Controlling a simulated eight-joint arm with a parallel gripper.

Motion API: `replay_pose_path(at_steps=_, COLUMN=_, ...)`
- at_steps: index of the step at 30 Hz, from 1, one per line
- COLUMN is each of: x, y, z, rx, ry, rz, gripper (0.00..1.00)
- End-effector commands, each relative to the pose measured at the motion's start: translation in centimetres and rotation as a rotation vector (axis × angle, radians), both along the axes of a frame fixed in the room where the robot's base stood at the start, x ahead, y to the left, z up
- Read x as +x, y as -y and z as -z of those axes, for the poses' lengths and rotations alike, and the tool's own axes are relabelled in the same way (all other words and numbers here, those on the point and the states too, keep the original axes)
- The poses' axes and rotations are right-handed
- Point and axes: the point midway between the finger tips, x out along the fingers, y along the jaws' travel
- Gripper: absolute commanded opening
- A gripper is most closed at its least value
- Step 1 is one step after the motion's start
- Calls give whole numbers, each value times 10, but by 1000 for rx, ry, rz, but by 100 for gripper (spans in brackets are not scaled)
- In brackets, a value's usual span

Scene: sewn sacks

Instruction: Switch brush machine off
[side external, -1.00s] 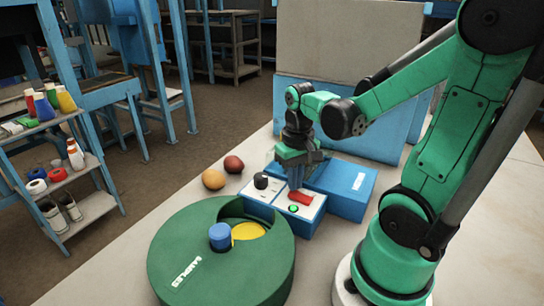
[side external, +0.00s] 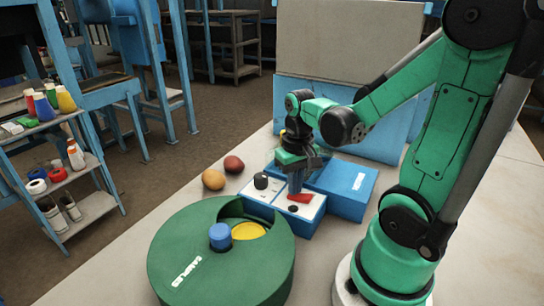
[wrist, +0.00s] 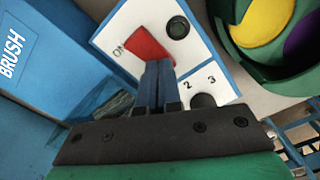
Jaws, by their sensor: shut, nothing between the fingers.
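The brush machine is a blue box (side external: 350,187) marked BRUSH, which shows in the wrist view (wrist: 22,50). Beside it is a blue control box with a white top panel (side external: 313,208), also seen in the wrist view (wrist: 208,62). The panel carries a red rocker switch (wrist: 140,48) marked ON, a dark, unlit green lamp (wrist: 178,27) and a black knob (wrist: 203,101) near the numbers 2 and 3. My gripper (wrist: 157,64) is shut and empty, its fingertips at the rocker's edge; contact is unclear. It also shows in the side view (side external: 295,191).
A round green tray marked SAMPLES (side external: 180,235) with a blue knob (side external: 220,237) stands in front of the control box. A grey and blue panel (side external: 345,50) rises at the back.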

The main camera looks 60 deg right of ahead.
Motion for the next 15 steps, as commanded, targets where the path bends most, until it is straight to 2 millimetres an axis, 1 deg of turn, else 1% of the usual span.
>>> replay_pose_path(at_steps=15, x=0, y=0, z=-45, rx=0, ry=0, rz=0, gripper=0)
